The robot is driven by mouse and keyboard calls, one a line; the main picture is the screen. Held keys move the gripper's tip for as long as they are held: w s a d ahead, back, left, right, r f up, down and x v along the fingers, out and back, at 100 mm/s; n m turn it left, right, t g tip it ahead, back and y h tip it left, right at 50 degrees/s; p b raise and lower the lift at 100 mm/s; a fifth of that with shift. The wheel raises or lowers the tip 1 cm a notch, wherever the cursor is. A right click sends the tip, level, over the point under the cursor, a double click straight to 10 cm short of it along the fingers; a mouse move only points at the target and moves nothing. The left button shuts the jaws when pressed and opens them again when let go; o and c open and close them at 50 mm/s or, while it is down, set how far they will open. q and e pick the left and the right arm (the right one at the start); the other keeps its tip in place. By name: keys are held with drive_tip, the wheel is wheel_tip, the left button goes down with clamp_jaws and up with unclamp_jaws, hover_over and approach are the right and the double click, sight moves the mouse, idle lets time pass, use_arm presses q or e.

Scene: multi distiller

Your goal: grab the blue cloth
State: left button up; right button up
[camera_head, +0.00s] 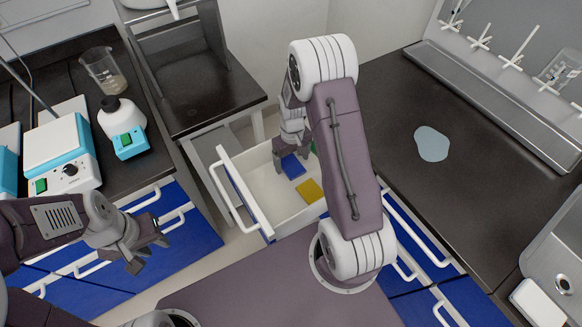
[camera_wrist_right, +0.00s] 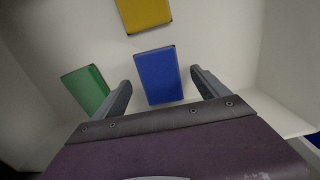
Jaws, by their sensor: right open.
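The blue cloth (camera_head: 293,166) is a small flat rectangle lying in the open white drawer (camera_head: 240,193). In the right wrist view the blue cloth (camera_wrist_right: 158,76) lies between the two fingers of my right gripper (camera_wrist_right: 160,88), with a gap on each side. My right gripper reaches down into the drawer from above; in the head view its fingers (camera_head: 292,152) are partly hidden beside my own arm. It is open and empty. My left gripper (camera_head: 146,252) is at the lower left, in front of the blue cabinets, away from the drawer, with its fingers apart and nothing between them.
A yellow cloth (camera_head: 309,190) and a green cloth (camera_wrist_right: 86,92) lie beside the blue one. The drawer walls (camera_wrist_right: 275,60) stand close around. A bottle (camera_head: 122,118), beaker (camera_head: 103,70) and heating device (camera_head: 60,150) stand on the left bench. A pale puddle-like patch (camera_head: 432,144) lies on the right counter.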

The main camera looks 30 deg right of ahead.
wheel_tip(320, 180, down, 2)
drive_tip(key=shift+f, duration=0.1)
drive_tip(key=c, duration=1.5)
drive_tip(key=shift+o, duration=0.2)
drive_tip(key=shift+r, duration=0.2)
wheel_tip(320, 180, up, 5)
drive_tip(key=shift+d+f+p, duration=0.1)
drive_tip(key=shift+f+p, duration=0.1)
drive_tip(key=shift+p, duration=0.45)
drive_tip(key=s+d+r, duration=0.2)
drive_tip(key=s+r, duration=0.1)
drive_tip(key=s, duration=0.2)
drive_tip(key=s+d+r+p, duration=0.1)
drive_tip(key=s+d+r, duration=0.1)
drive_tip(key=s, duration=0.4)
drive_tip(key=shift+r, duration=0.65)
